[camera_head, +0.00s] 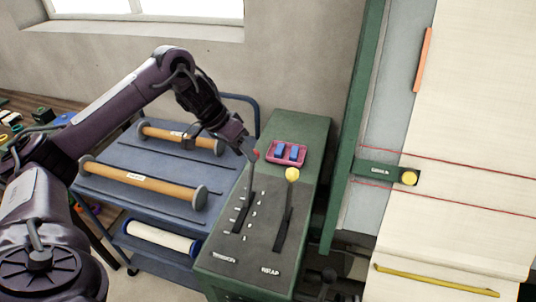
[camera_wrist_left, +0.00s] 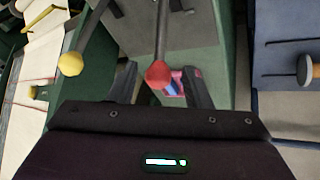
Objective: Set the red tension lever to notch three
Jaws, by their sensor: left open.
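The red tension lever (camera_head: 251,180) stands in the left slot of the grey top of a green console (camera_head: 318,135). Small pale marks line this slot; their numbers are too small to read. In the left wrist view the lever's red knob (camera_wrist_left: 158,74) lies between my spread fingertips. My left gripper (camera_head: 249,147) is open at the knob, at the far end of the slot; its fingers also show in the left wrist view (camera_wrist_left: 160,86). I cannot tell whether a finger touches the knob. The lever's foot is partly hard to make out. My right gripper is not in view.
A second lever with a yellow knob (camera_head: 292,174) stands close to the right. A pink tray (camera_head: 286,153) with blue pieces sits at the console's far end. A blue cart (camera_head: 152,207) with orange rollers is to the left. A green-framed loom (camera_head: 345,150) with pale cloth stands right.

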